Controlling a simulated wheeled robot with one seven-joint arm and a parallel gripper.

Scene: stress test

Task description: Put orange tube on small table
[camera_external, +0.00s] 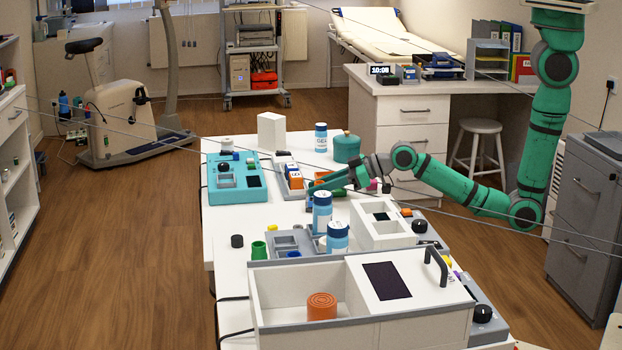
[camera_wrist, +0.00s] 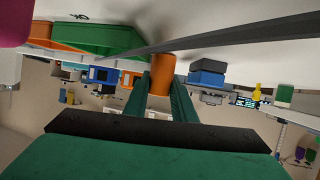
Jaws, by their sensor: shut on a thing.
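In the wrist view, the orange tube (camera_wrist: 162,72) stands between the two green fingers of my gripper (camera_wrist: 161,88), which are shut on it. In the external view, my green arm reaches in from the right and my gripper (camera_external: 318,186) is low over the middle of the long white table (camera_external: 226,222). The tube cannot be made out there; the fingers and nearby items hide it. A white round stool (camera_external: 481,127) stands by the desk at the back. I cannot tell which surface is the small table.
Blue-and-white bottles (camera_external: 322,212) stand close to my gripper. A white bin (camera_external: 290,288) in front holds an orange round item (camera_external: 322,306). Thin cables cross the view.

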